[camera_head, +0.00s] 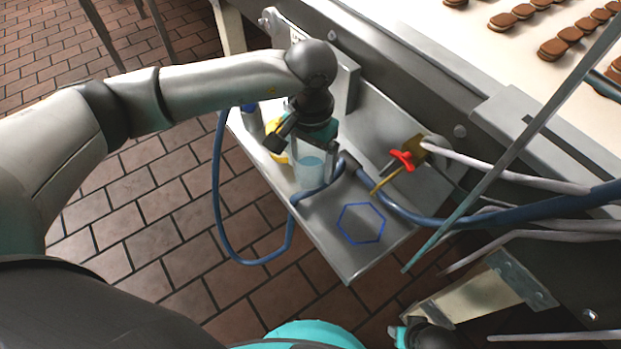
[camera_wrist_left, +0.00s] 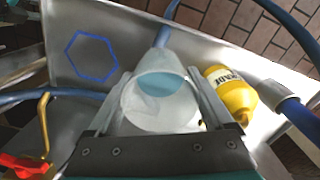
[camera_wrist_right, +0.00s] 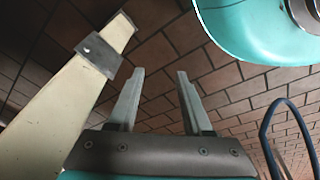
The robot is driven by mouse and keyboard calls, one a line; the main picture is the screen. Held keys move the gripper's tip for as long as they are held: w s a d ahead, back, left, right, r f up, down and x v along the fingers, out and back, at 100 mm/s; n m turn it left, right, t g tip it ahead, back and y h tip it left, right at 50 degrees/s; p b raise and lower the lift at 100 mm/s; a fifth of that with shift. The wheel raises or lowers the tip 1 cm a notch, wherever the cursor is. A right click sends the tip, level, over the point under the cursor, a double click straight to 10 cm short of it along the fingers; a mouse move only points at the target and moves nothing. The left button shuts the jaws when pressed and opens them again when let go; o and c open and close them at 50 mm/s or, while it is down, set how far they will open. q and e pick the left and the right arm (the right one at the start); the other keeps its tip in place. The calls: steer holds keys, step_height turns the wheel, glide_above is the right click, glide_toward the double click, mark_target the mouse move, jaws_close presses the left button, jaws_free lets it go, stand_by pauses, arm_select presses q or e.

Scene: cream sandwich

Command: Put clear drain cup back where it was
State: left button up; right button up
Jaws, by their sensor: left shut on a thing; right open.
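The clear drain cup (camera_head: 309,172) holds some bluish liquid and is between the fingers of my left gripper (camera_head: 311,148), over the metal shelf (camera_head: 385,247). In the left wrist view the cup (camera_wrist_left: 158,100) fills the space between the fingers of the left gripper (camera_wrist_left: 165,105), which is shut on it. I cannot tell whether the cup's base touches the shelf. A blue hexagon outline (camera_head: 361,223) is marked on the shelf to the right of the cup, with nothing on it. My right gripper (camera_wrist_right: 157,100) is open and empty above the brick floor.
A yellow bottle (camera_wrist_left: 231,92) stands close beside the cup. A blue hose (camera_head: 222,190) loops off the shelf's front. A red-handled valve (camera_head: 402,160) with a brass pipe juts over the shelf. Further hoses cross at right. A conveyor carries sandwich biscuits (camera_head: 560,45).

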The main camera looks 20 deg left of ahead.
mark_target(311, 178)
arm_select(q)
steer(key=shift+f, duration=0.9)
step_height(311, 178, down, 3)
steer(key=shift+r+b, duration=0.1)
steer(key=shift+b, duration=0.55)
arm_select(e)
steer(key=r, duration=0.1)
steer(key=w+r, duration=0.1)
steer(key=r, duration=0.1)
steer(key=shift+w+a, duration=0.25)
steer(key=shift+a, duration=0.1)
arm_select(q)
steer(key=shift+f, duration=0.2)
steer(key=shift+f, duration=0.1)
steer(key=o, duration=1.3)
arm_select(e)
steer(key=shift+w+r, duration=0.25)
steer(key=shift+r, duration=0.05)
